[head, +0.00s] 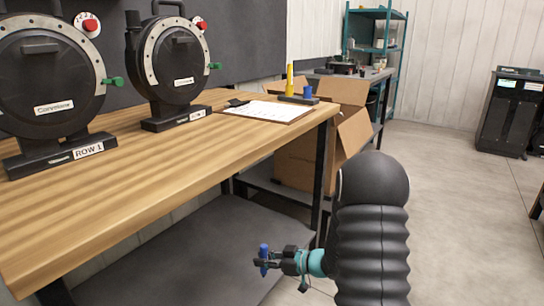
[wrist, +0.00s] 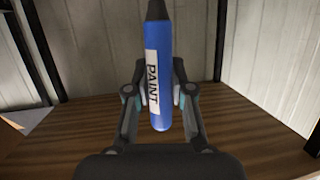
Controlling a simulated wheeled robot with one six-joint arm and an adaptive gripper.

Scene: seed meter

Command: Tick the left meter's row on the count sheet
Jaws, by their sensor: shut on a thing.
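My gripper (head: 266,262) is shut on a blue paint marker (wrist: 159,75), in front of the bench and low in the head view. The marker is upright between the fingers, its dark end up and a white PAINT label on its side. The count sheet (head: 262,110) lies on a clipboard near the bench's right end, apart from my gripper. The left meter (head: 48,80) is a round black dial housing with a "ROW 1" label on its base. A similar right meter (head: 177,62) stands beside it; its base label is too small to read.
The wooden bench (head: 150,165) has a clear front strip. A dark holder (head: 298,100) with a yellow marker (head: 290,77) and a blue piece (head: 308,92) stands behind the sheet. Cardboard boxes (head: 300,155) sit beyond the bench's right end. The floor (head: 450,200) at right is open.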

